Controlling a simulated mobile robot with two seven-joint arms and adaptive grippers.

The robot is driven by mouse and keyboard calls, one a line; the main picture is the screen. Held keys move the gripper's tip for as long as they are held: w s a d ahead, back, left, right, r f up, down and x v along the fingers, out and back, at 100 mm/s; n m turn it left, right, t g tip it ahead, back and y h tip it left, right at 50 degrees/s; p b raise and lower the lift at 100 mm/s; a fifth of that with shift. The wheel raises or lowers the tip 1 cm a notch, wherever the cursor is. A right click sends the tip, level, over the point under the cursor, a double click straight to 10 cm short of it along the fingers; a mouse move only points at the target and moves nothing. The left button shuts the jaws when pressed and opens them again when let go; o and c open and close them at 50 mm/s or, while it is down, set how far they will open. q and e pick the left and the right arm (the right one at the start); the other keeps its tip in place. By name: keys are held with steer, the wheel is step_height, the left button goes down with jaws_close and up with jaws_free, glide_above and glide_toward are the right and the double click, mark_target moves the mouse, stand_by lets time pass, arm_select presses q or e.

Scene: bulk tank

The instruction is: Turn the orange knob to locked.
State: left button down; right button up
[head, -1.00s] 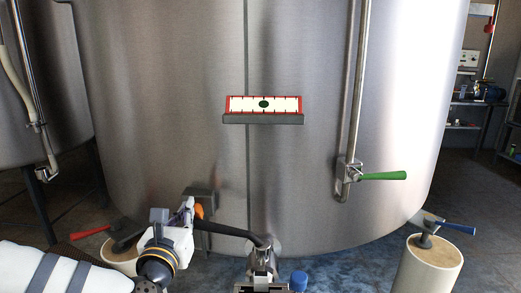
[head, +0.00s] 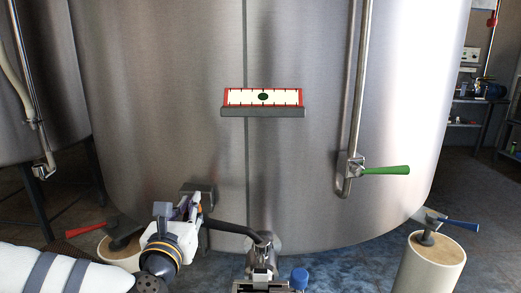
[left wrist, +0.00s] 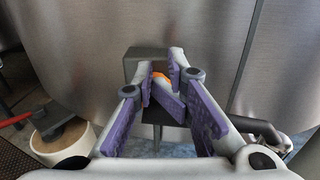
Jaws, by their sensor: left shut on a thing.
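The orange knob (left wrist: 160,78) shows as a small patch between the fingers in the left wrist view, in front of a grey box (left wrist: 146,56) on the tank's lower wall. My left gripper (left wrist: 163,80) is shut on the knob, with its purple-padded fingers on either side. In the head view my left gripper (head: 190,208) is at the lower left of the tank, beside the grey box, and hides the knob. The knob's marks and exact angle cannot be read.
The steel tank (head: 200,90) carries a level gauge (head: 263,97) and a green-handled valve (head: 385,170). A dark outlet pipe (head: 232,230) runs just right of my left gripper. A red-handled post (head: 118,252) stands left, a blue-handled post (head: 432,262) right.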

arm_select(q)
steer(key=shift+r, duration=0.35)
steer(key=s+p, duration=0.1)
steer(key=s, duration=0.5)
steer(key=shift+p, duration=0.35)
arm_select(e)
steer(key=shift+v, duration=0.95)
arm_select(q)
steer(key=shift+a, duration=0.1)
arm_select(e)
steer(key=shift+w, duration=0.1)
